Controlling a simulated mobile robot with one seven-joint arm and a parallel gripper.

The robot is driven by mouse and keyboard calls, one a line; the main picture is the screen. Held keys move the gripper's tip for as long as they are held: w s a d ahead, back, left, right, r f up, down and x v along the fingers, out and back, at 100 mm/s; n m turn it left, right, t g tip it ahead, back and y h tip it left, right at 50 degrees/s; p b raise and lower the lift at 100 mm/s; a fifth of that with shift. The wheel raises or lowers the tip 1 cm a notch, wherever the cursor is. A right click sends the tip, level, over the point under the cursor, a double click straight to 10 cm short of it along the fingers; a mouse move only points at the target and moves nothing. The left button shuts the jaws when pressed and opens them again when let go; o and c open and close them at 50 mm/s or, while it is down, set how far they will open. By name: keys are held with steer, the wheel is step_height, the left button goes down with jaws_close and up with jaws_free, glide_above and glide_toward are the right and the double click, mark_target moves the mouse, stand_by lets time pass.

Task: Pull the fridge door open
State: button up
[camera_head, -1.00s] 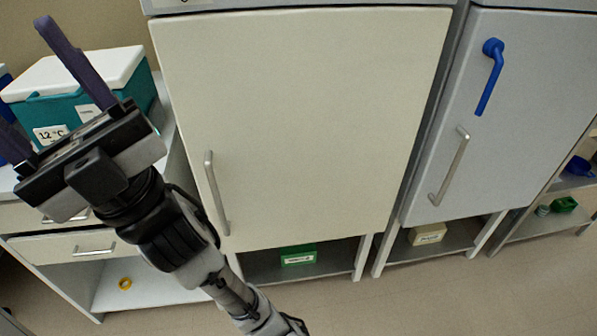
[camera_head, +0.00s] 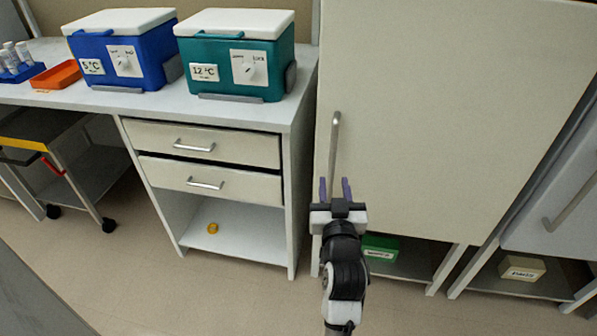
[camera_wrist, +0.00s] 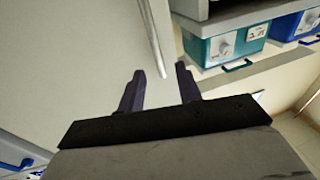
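The large cream fridge door (camera_head: 440,110) fills the right of the head view and looks shut. Its upright silver bar handle (camera_head: 334,135) is near its left edge. My gripper (camera_head: 335,186) is open in front of the handle's lower end, with one purple finger on each side of it in the head view. In the wrist view the fingers of my gripper (camera_wrist: 160,85) are spread and empty. The handle (camera_wrist: 156,40) runs down to between the fingertips there; I cannot tell how far ahead of them it is.
Left of the door stands a drawer cabinet (camera_head: 290,170) with a teal cool box (camera_head: 240,60) and a blue one (camera_head: 125,60) on top. A green box (camera_head: 380,246) lies below the door. A grey door (camera_head: 570,190) is at the right. Floor ahead of the cabinet is clear.

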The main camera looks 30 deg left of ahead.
mark_target(332, 164)
steer(key=shift+g+h, duration=0.4)
steer(key=f+x, duration=0.1)
steer(key=x, duration=0.3)
steer(key=f+p+x, duration=0.1)
steer(key=x, duration=0.3)
steer(key=f+p+x, duration=0.1)
steer(key=x, duration=0.4)
steer(key=shift+w+d, duration=0.2)
steer(key=shift+d, duration=0.1)
steer(key=shift+f, duration=0.1)
jaws_close()
